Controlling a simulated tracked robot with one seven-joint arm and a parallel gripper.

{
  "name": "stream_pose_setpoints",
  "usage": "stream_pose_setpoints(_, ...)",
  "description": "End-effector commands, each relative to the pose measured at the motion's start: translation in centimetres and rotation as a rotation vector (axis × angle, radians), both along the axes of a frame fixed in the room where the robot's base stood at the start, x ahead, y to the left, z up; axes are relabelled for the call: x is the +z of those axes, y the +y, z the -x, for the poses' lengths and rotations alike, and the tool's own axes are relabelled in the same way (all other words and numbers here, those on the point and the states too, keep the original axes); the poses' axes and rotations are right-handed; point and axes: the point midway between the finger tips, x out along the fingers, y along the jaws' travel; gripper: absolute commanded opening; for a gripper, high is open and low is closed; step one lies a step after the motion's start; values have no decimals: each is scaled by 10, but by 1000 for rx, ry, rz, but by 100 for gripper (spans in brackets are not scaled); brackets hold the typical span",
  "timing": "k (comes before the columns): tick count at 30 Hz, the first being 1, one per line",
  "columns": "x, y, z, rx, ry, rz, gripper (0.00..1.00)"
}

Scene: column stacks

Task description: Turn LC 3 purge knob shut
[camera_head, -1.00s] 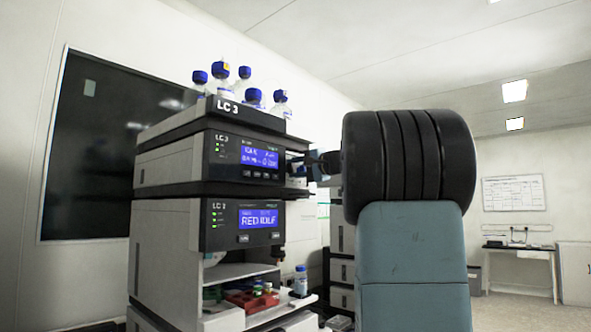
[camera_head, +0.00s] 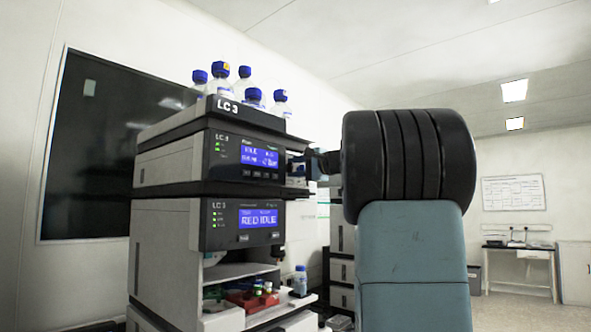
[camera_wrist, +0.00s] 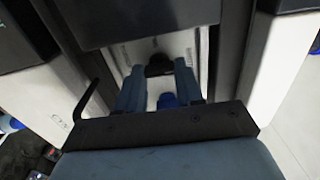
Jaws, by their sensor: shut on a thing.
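The LC 3 stack (camera_head: 196,160) stands left of the middle in the head view, with its name on the dark top edge. My gripper (camera_wrist: 160,72) reaches the right part of its upper front from the right in the head view, partly hidden behind my own arm. In the wrist view its two blue fingers lie on either side of a small black knob (camera_wrist: 159,66), the purge knob. The fingers are shut on it. The knob's turn angle cannot be told. In the head view the knob is hidden.
Blue-capped bottles (camera_head: 221,80) stand on top of the stack. A lit display (camera_head: 260,157) sits left of my gripper. A tray with a red rack (camera_head: 252,298) and a small bottle (camera_head: 300,280) are below.

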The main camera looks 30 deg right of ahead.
Motion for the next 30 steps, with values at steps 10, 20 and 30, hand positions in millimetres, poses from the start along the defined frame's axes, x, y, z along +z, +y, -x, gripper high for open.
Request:
stream_pose_setpoints(10, -3, -2, 0, -2, 4, -1, 47)
stream_pose_setpoints(20, -1, -12, 29, -4, 2, 1, 47)
stream_pose_setpoints(30, -3, -35, 91, -4, 3, 0, 47)
